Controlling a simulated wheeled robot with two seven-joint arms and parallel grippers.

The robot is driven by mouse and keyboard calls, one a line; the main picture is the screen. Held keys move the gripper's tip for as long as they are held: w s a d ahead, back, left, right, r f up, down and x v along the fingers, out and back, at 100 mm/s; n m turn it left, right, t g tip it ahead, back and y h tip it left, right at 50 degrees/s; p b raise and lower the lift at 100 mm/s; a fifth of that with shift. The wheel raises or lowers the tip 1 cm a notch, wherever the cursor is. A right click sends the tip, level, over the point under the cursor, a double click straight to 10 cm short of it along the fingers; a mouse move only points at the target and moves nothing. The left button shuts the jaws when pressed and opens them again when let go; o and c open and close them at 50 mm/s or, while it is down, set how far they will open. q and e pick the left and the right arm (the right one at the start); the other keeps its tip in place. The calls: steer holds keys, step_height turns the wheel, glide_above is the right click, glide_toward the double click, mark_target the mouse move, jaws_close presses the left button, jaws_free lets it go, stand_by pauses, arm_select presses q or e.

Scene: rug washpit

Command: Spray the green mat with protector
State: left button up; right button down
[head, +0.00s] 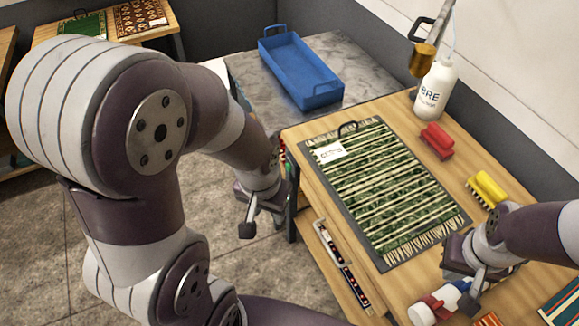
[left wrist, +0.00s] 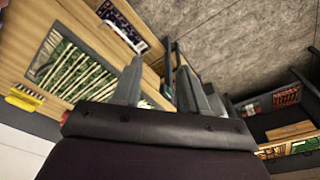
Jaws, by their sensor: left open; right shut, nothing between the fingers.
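The green mat (head: 385,190), with cream stripes, fringed ends and a white label, lies flat on a dark handled board on the wooden table. It also shows in the left wrist view (left wrist: 75,70). My left gripper (head: 262,212) is open and empty, left of the table edge; its spread fingers show in the left wrist view (left wrist: 160,88). My right gripper (head: 477,292) is shut and empty, low at the table's near right. Beside it is a small white bottle with red and blue parts (head: 435,306), partly hidden. A white bottle labelled "BRE" (head: 436,90) stands at the back.
A red brush (head: 437,141) and a yellow brush (head: 487,188) lie right of the mat. A blue tray (head: 301,68) sits on the grey table behind. A shelf (head: 340,272) juts out below the table's left edge.

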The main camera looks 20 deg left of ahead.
stand_by(0.4)
arm_select(q)
jaws_close()
stand_by(1.6)
